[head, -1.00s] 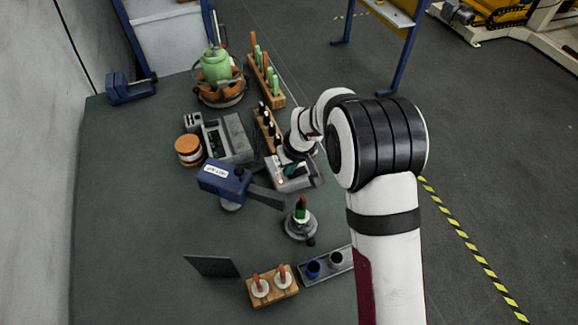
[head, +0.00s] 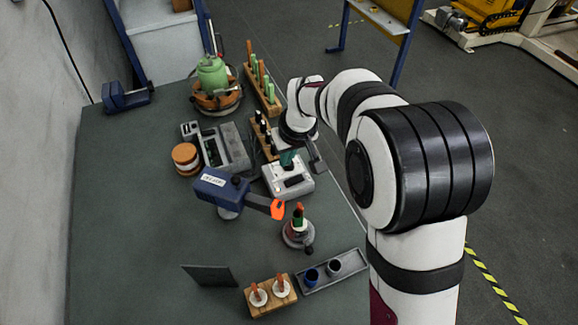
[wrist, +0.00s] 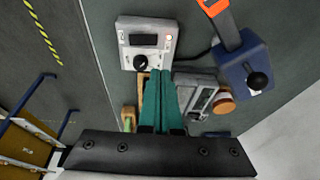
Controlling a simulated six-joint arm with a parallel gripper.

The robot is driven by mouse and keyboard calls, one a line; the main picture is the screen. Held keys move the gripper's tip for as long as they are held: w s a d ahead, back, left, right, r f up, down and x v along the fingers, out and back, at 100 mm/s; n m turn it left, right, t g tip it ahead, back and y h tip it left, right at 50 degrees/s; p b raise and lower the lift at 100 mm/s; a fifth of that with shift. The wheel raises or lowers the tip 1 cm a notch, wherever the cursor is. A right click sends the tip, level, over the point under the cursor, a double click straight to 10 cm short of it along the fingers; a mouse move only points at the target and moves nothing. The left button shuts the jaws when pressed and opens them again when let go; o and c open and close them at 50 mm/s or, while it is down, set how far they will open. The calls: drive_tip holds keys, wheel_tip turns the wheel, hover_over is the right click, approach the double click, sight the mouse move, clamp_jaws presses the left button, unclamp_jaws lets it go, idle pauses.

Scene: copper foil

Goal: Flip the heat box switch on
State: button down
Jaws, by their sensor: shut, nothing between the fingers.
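The heat box appears to be the light grey box (head: 290,180) with a dark display. In the wrist view this box (wrist: 134,60) also shows a round black knob and a small reddish spot right of the display. The switch's position is too small to read. My gripper (head: 287,158) is at the box's far edge in the head view. In the wrist view its teal fingers (wrist: 161,72) are together, empty, just below the box in the picture. A blue heat tool (head: 222,187) has a bright orange nozzle (head: 278,209); it also shows in the wrist view (wrist: 245,66).
A grey device (head: 226,148) and a copper-coloured spool (head: 186,157) stand left of the box. A wooden rack (head: 270,152) is close behind it. A small flask-like stand (head: 298,233) is in front. The left part of the bench is clear.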

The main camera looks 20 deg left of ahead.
drive_tip(key=r, duration=0.1)
drive_tip(key=s+r, duration=0.1)
drive_tip(key=r, duration=0.1)
drive_tip(key=s+r, duration=0.1)
drive_tip(key=shift+d+r, duration=0.1)
drive_tip(key=shift+r, duration=0.3)
drive_tip(key=s+d+r+m+h, duration=0.1)
drive_tip(key=s+d+r+m, duration=0.2)
drive_tip(key=d, duration=0.5)
drive_tip(key=s+d+r+m, duration=0.25)
drive_tip(key=s+d, duration=0.25)
drive_tip(key=d, duration=0.3)
drive_tip(key=s+d+f+m+g, duration=0.1)
drive_tip(key=s+d+m, duration=0.3)
drive_tip(key=s, duration=0.4)
drive_tip(key=s+d+f+m+g, duration=0.1)
drive_tip(key=s+d+m, duration=0.4)
drive_tip(key=s, duration=0.3)
drive_tip(key=shift+f, duration=0.3)
drive_tip(key=c, duration=1.5)
unclamp_jaws()
drive_tip(key=shift+c, duration=0.2)
